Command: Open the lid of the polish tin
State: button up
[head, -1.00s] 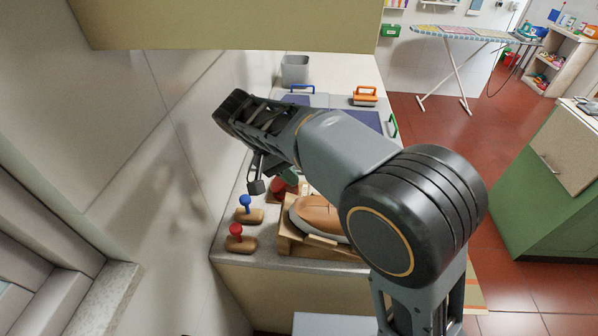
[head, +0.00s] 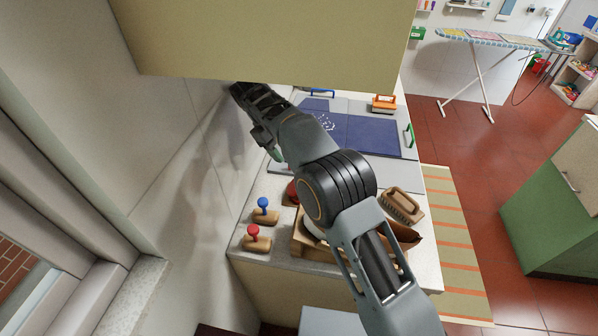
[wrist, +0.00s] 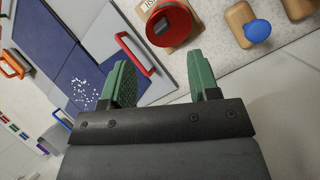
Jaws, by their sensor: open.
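The polish tin is a round red tin (wrist: 170,22) with a small dark square piece on top, seen in the wrist view beyond my fingertips. It sits on a wooden board with a printed label. In the head view only a sliver of the red tin (head: 292,192) shows beside my arm. My gripper (wrist: 160,75) has two green fingers spread apart with nothing between them. It is apart from the tin. In the head view a green finger (head: 276,155) shows to the far side of the tin; the rest is hidden by my arm.
A blue-knobbed tool (head: 263,208) and a red-knobbed tool (head: 254,238) stand near the wall. A wooden brush (head: 404,205) and a wooden box are at the right. Blue panels (head: 370,137) with handles lie behind. A cabinet (head: 270,40) hangs above.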

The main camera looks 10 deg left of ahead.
jog(key=d+f+n, duration=0.1)
jog(key=f+n, duration=0.1)
jog(key=f, duration=0.1)
jog(key=d+f+n, duration=0.1)
jog(key=f+n, duration=0.1)
jog(key=f, duration=0.2)
jog(key=d+f+n, duration=0.2)
jog(key=f, duration=0.1)
jog(key=shift+w+f+y, duration=0.2)
jog(key=shift+f+y, duration=0.2)
dwell(0.4)
grip_shut()
dwell(0.4)
